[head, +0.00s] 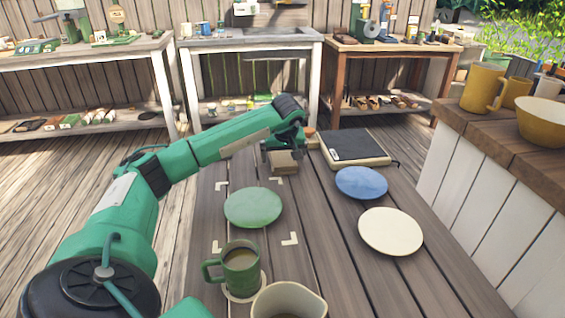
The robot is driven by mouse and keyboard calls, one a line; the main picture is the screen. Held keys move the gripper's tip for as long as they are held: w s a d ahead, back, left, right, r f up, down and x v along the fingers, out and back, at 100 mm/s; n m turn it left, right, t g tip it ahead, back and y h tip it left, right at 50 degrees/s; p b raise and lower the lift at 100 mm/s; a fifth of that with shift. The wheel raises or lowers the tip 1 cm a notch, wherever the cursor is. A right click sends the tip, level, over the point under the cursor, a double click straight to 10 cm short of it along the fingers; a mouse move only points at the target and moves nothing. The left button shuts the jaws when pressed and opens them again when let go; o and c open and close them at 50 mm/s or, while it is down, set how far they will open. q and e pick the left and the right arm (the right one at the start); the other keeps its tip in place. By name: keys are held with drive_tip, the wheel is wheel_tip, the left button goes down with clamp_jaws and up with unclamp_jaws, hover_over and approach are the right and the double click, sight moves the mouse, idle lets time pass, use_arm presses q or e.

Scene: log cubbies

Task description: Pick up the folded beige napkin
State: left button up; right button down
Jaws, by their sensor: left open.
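The folded beige napkin (284,167) appears as a small brownish-beige block on the wooden table, toward its far end. My left gripper (283,153) is open, right at the napkin's far side and just above it. The gripper hides part of the napkin, and I cannot tell whether the fingers touch it. My right gripper is not in view.
On the table are a green plate (253,207), a blue plate (361,183), a cream plate (390,231), a dark-topped flat device (354,147), a green mug (240,268) and a cream pitcher (288,300). A counter (500,140) with yellow mugs stands at right.

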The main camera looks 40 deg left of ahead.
use_arm(q)
drive_tip(key=shift+c, duration=0.5)
drive_tip(key=c, duration=1)
drive_tip(key=shift+o, duration=0.2)
